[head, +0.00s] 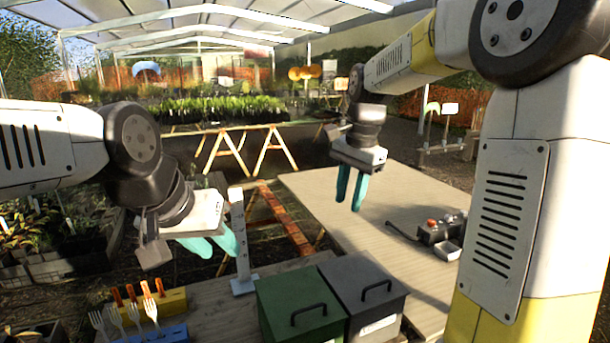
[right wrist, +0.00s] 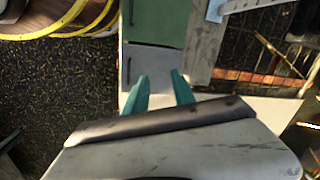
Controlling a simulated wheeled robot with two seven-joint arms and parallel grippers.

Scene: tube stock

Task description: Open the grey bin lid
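The grey bin (head: 362,284) stands at the front of the table with its lid shut flat and a dark bar handle (head: 377,288) on top. A green bin (head: 290,300) with a similar handle stands touching it on the left. My right gripper (head: 351,204) is open and empty, pointing down, above and behind the grey bin. In the right wrist view its two teal fingers (right wrist: 160,90) are apart, with the grey lid (right wrist: 152,60) beyond them. My left gripper (head: 222,254) looks open and empty, left of the bins beside an upright post.
A yellow block with orange-handled tools (head: 150,300) and a blue block with forks (head: 150,332) are at front left. A dark device (head: 440,232) sits on the pale tabletop at right. The tabletop behind the grey bin is clear.

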